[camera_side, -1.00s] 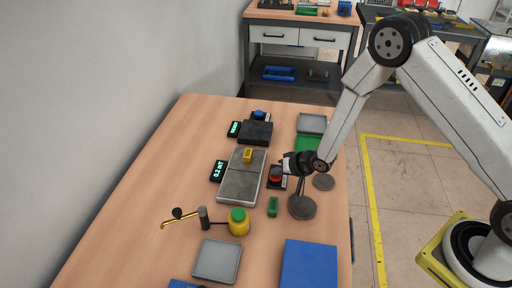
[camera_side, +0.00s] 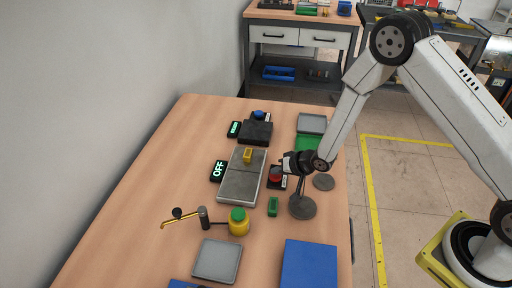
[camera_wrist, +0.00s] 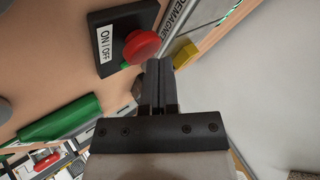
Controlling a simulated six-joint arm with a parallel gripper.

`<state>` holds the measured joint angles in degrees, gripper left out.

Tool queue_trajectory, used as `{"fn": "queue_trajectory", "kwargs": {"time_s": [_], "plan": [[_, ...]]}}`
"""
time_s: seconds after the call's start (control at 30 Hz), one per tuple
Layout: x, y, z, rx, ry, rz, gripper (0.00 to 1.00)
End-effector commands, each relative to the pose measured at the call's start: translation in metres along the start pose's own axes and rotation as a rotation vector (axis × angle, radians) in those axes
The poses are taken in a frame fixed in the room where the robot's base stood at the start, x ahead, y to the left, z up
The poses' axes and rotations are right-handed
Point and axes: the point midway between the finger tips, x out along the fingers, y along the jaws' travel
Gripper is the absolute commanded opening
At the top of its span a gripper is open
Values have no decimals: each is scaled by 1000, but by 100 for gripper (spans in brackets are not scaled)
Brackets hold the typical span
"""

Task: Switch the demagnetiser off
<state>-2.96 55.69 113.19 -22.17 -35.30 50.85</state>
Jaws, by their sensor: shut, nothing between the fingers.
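The demagnetiser (camera_side: 240,186) is a flat grey plate on the bench, with a small yellow block (camera_side: 248,154) on it. Its small display (camera_side: 218,171) reads OFF in green. A red mushroom button (camera_side: 275,176) sits on a dark box beside the plate's right edge. In the wrist view the red button (camera_wrist: 141,46) stands on a black box labelled ON|OFF (camera_wrist: 105,43). My gripper (camera_wrist: 158,64) is shut and empty, its tips right beside the button in the wrist view; whether they touch it I cannot tell.
A lamp-like stand with a round base (camera_side: 302,207) is close to my gripper. A green block (camera_side: 273,206) lies nearby. A yellow pot with a green lid (camera_side: 238,222), a grey tray (camera_side: 217,260) and a blue tray (camera_side: 309,264) are at the front. The bench's left side is clear.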

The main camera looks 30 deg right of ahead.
Motion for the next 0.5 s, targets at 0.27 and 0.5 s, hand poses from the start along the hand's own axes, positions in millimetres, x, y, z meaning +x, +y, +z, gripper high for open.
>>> {"fn": "queue_trajectory", "kwargs": {"time_s": [0.27, 0.5], "plan": [[0, 0, 0, 0, 0, 0, 0], [-7, -6, -6, -1, 2, -2, 0]]}}
